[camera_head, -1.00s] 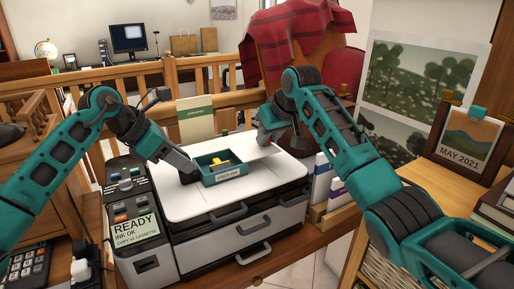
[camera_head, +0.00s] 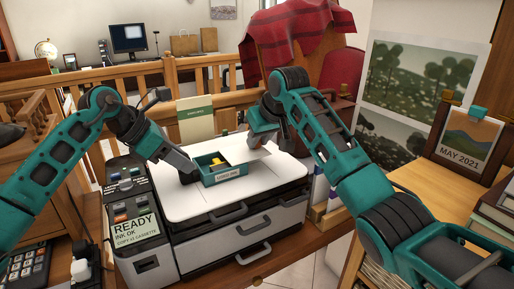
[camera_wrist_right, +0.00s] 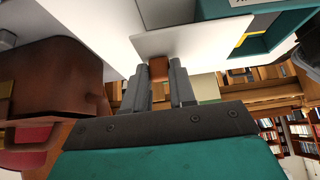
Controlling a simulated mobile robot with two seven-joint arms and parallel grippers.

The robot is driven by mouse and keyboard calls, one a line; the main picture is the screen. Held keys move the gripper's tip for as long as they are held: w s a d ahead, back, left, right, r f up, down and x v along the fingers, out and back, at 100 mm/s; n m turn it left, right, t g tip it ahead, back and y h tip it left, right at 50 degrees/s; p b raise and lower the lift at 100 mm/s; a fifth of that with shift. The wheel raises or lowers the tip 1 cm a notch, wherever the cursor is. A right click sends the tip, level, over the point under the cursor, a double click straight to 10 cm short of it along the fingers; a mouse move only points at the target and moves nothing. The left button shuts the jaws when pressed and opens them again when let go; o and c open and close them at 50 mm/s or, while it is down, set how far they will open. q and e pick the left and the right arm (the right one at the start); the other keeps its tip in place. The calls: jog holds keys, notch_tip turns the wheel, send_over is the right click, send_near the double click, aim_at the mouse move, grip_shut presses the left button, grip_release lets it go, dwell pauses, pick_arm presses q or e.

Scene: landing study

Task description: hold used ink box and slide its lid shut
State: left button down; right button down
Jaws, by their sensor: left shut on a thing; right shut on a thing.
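The used ink box (camera_head: 213,181) is a small teal open-topped box with a white label on its front, standing on the white printer top. A yellow thing (camera_head: 216,161) shows inside it. My left gripper (camera_head: 192,168) is shut on the box's left side. The lid (camera_head: 246,155) is a thin pale plate that covers the right part of the box and sticks out to the right. My right gripper (camera_head: 258,143) is shut on the lid's brown tab (camera_wrist_right: 158,68). In the right wrist view the lid (camera_wrist_right: 200,38) reaches the teal box (camera_wrist_right: 285,30), with a yellow strip visible.
The printer (camera_head: 240,228) has drawers in front and a control panel reading READY (camera_head: 135,222) at left. Binders (camera_head: 322,185) stand right of the printer. The white top in front of the box is clear.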

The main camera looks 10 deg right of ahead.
aim_at(231, 152)
jog(key=shift+s+a, duration=0.4)
jog(key=shift+a, duration=0.5)
jog(key=shift+s+a, duration=0.35)
jog(key=shift+a, duration=0.55)
jog(key=shift+s+a, duration=0.4)
jog(key=shift+a, duration=0.5)
jog(key=shift+s+a, duration=0.15)
jog(key=shift+a, duration=0.25)
jog(key=c, duration=0.8)
grip_release()
jog(key=shift+c, duration=0.2)
jog(key=shift+d+r, duration=0.1)
jog(key=v, duration=1.2)
